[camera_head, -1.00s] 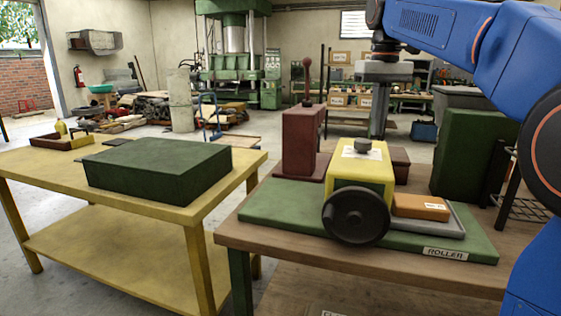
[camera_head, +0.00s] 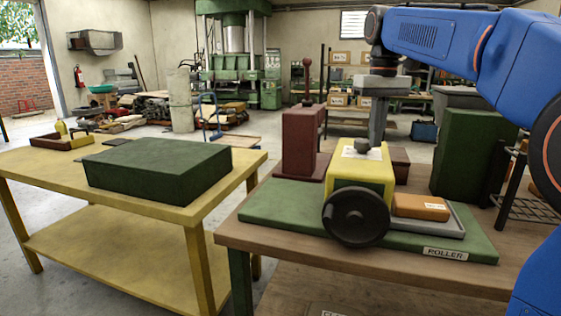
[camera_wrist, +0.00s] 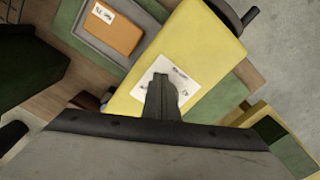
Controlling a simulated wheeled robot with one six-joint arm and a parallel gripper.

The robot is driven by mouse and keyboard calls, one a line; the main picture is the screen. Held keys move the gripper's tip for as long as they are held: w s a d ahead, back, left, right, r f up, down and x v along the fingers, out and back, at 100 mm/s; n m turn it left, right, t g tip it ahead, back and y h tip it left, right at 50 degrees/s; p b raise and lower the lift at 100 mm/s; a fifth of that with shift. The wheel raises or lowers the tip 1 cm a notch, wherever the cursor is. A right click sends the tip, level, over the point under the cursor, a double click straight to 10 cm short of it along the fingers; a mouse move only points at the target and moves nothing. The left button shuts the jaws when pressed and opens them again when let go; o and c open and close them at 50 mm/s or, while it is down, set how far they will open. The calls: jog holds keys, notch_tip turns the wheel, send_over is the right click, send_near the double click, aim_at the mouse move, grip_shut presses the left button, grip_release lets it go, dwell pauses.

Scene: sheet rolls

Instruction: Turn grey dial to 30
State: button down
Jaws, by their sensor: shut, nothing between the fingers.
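The grey dial (camera_head: 362,146) sits on top of the yellow machine (camera_head: 342,178), on a white label (camera_head: 352,154) with small marks. In the head view my gripper (camera_head: 376,144) is shut and empty, pointing down just behind and to the right of the dial; I cannot tell whether it touches. In the wrist view the shut fingers (camera_wrist: 162,80) stand in front of the white label (camera_wrist: 188,76) on the yellow top (camera_wrist: 190,38). They hide most or all of the dial, and its setting is unreadable.
A black handwheel (camera_head: 356,216) is on the machine's front. An orange block (camera_head: 421,207) lies in a grey tray beside it, on a green base labelled ROLLER. A dark red post (camera_head: 300,140) stands at left and a green cabinet (camera_head: 470,153) at right. A yellow table holds a green block (camera_head: 157,167).

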jog(key=shift+s+a, duration=0.3)
jog(key=shift+a, duration=0.45)
jog(key=shift+a, duration=0.7)
dwell(0.6)
jog(key=shift+s+a, duration=0.1)
jog(key=shift+s, duration=0.25)
notch_tip(320, 180, up, 6)
dwell(0.6)
jog(key=shift+w+d+f, duration=0.15)
jog(key=shift+d+f, duration=0.3)
jog(key=shift+f, duration=0.55)
jog(key=shift+w+d+f, duration=0.2)
jog(key=shift+d+f, duration=0.25)
jog(key=shift+f, duration=0.55)
jog(key=shift+w+d+f, duration=0.15)
jog(key=shift+d+f, duration=0.3)
jog(key=shift+f, duration=0.55)
